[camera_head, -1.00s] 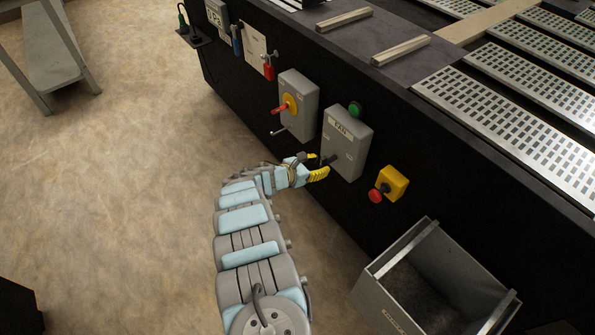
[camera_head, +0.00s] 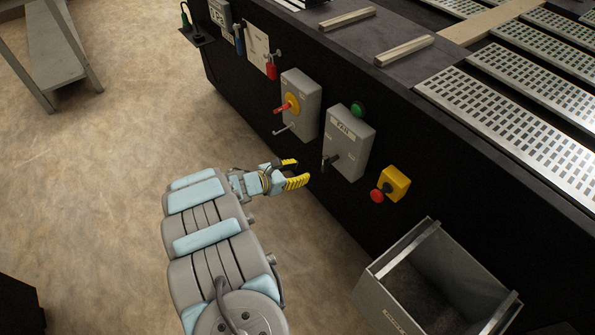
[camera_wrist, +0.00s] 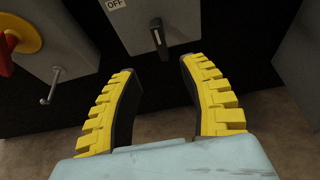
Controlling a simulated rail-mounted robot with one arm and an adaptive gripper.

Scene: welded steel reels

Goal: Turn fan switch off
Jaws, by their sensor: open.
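The fan switch is a grey box (camera_head: 349,140) on the black machine side, with a label at its top that seems to read FAN. Its black lever (camera_head: 329,162) sticks out from the lower front. In the wrist view the lever (camera_wrist: 158,38) shows between and beyond my fingertips, with an OFF label (camera_wrist: 115,5) to its upper left. I cannot tell for sure which setting the lever is in. My gripper (camera_head: 294,172) is open and empty, with yellow ridged fingers, left of the lever and apart from it. The fingers also show in the wrist view (camera_wrist: 157,68).
A grey box with a red-and-yellow rotary switch (camera_head: 291,103) is left of the fan box. A green button (camera_head: 357,109) is above it. A red-and-yellow push button (camera_head: 390,185) is at right. An open grey bin (camera_head: 440,270) stands below.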

